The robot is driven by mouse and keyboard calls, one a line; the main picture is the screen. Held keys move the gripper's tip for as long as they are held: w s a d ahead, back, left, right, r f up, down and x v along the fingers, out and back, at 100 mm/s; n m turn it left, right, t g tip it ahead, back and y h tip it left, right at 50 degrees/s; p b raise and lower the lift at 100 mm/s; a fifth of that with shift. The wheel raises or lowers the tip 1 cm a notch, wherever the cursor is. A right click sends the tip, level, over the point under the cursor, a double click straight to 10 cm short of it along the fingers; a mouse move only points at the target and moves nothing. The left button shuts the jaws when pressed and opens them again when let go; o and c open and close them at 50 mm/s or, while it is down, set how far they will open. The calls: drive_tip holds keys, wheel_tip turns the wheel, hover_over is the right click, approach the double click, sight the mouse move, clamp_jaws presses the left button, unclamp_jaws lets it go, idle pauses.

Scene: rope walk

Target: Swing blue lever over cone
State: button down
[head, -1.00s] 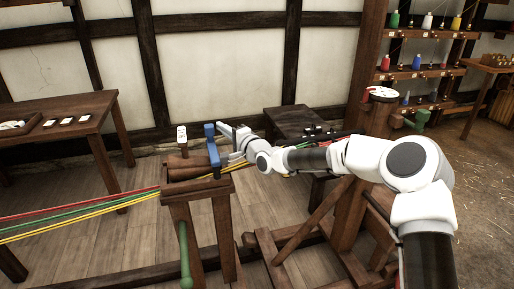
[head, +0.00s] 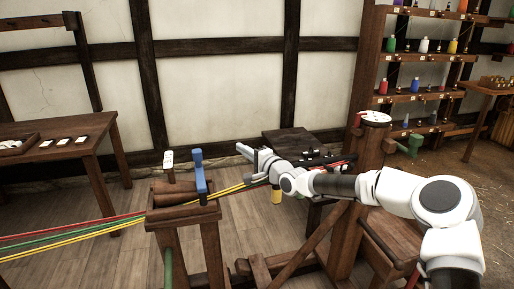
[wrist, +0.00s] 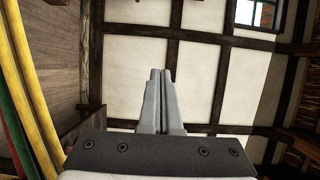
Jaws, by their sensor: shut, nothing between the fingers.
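The blue lever (head: 200,172) stands upright at the right side of the wooden cone (head: 179,187), which lies on top of a wooden post stand. A white-topped lever (head: 169,165) stands behind the cone. My gripper (head: 243,150) is to the right of the blue lever, apart from it and slightly higher in the picture. In the wrist view its two fingers (wrist: 161,95) are together with nothing between them. The blue lever and the cone do not show in the wrist view.
Red, green and yellow strands (head: 75,231) run from the left past the stand toward my arm, and they show close at the left of the wrist view (wrist: 30,95). A dark table (head: 300,142) stands behind my gripper. A side table (head: 60,130) is at left.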

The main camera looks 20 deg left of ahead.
drive_tip(key=shift+w+d, duration=0.55)
drive_tip(key=shift+d, duration=0.3)
drive_tip(key=shift+w+d, duration=0.55)
drive_tip(key=shift+d, duration=0.3)
drive_tip(key=shift+s, duration=0.1)
